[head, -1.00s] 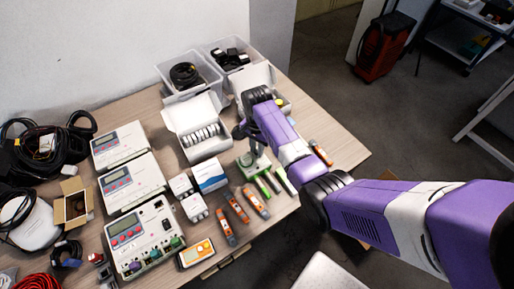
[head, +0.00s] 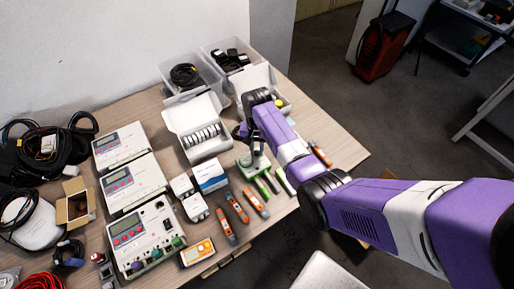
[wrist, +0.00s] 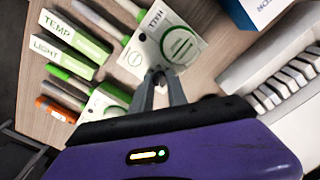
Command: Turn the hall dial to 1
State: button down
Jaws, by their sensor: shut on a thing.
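In the wrist view, a white panel labelled HALL (wrist: 154,38) carries a large round mark with a bar, and a smaller ring lies beside it. My gripper (wrist: 161,76) comes in over the panel's lower edge. Its narrow fingertips are close together, shut on what seems to be the hall dial; the fingers hide the part held. In the head view, my gripper (head: 251,138) points down over the green-and-white hall unit (head: 246,161), and the arm partly covers it. The dial's setting cannot be read.
TEMP (wrist: 77,38) and LIGHT (wrist: 64,58) units stand close to the left in the wrist view. Clear bins (head: 190,82) stand behind.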

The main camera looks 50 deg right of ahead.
jog(key=n, duration=0.6)
jog(key=shift+n, duration=0.3)
jog(key=n, duration=0.6)
dwell(0.4)
jog(key=c, duration=1.3)
grip_release()
